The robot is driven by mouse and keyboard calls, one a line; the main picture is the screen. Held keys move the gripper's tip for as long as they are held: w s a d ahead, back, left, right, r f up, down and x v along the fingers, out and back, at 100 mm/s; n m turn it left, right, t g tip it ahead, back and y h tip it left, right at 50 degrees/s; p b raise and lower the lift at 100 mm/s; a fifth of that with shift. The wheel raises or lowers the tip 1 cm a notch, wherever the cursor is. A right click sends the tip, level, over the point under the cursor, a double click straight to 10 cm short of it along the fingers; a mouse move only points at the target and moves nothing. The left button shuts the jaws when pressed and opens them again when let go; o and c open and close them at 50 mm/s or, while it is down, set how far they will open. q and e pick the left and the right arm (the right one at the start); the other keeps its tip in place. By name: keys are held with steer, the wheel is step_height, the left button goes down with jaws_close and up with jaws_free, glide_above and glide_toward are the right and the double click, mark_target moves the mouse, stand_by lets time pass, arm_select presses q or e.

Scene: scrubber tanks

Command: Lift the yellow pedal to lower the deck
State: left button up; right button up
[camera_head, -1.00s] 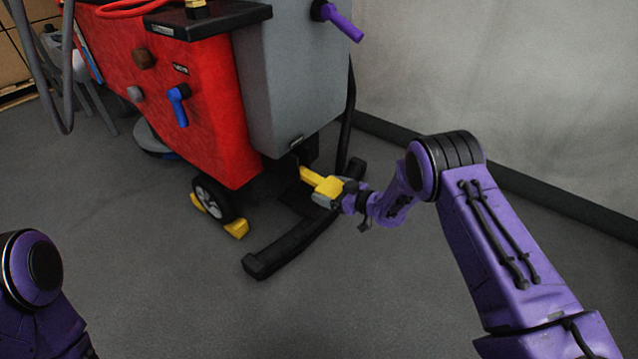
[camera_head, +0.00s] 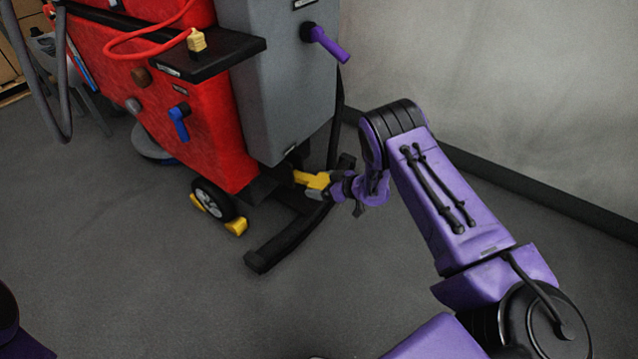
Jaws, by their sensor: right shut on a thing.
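The yellow pedal (camera_head: 305,178) sticks out low at the rear of the red and grey scrubber (camera_head: 205,120), above the black squeegee bar (camera_head: 290,238). My right gripper (camera_head: 318,187) is shut on the pedal's outer end and partly hides it. My right arm reaches to it from the right. Only a piece of my left arm shows at the lower left edge; its gripper is out of the picture. The deck (camera_head: 152,145) shows as a dark and blue disc edge under the scrubber's red body, near the floor.
A wheel (camera_head: 213,199) with yellow chocks (camera_head: 236,227) stands left of the squeegee. A blue handle (camera_head: 179,123) and a purple handle (camera_head: 327,44) stick out of the machine. A wall with a dark baseboard (camera_head: 540,198) runs along the right. The front floor is clear.

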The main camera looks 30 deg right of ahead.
steer(key=shift+w+r, duration=0.1)
steer(key=shift+r, duration=0.1)
steer(key=o, duration=1.3)
steer(key=shift+c, duration=0.2)
steer(key=shift+r, duration=0.1)
steer(key=p+v, duration=0.3)
steer(key=v, duration=0.7)
steer(key=shift+s+d+p, duration=0.15)
steer(key=shift+s+p, duration=0.1)
steer(key=shift+p, duration=0.1)
